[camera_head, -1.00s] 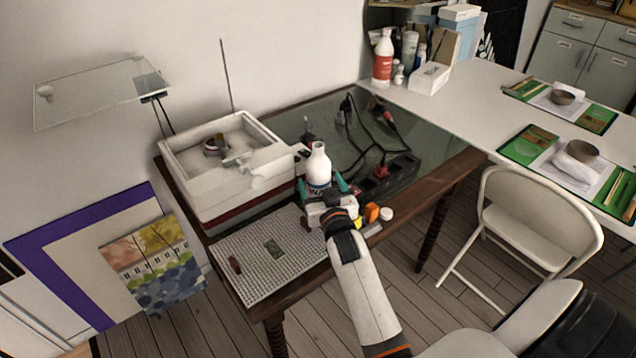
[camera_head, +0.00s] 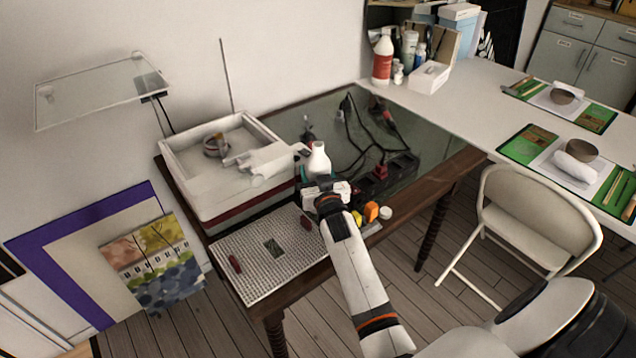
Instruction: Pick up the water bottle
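The white water bottle (camera_head: 318,162) stands upright near the middle of the dark table. Its cap and shoulders show, and its lower part is hidden behind my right gripper (camera_head: 318,178). That gripper is right in front of the bottle, low at its body. Its fingers are mostly hidden by the gripper's own body, so I cannot tell whether they are closed on the bottle. My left gripper is not in view.
A white box-like machine (camera_head: 200,190) stands left of the bottle. A power strip (camera_head: 388,177) with cables lies to the right. Small orange and yellow items (camera_head: 371,211) and a white cap (camera_head: 385,213) sit near the front edge. A grid mat (camera_head: 262,265) lies front left.

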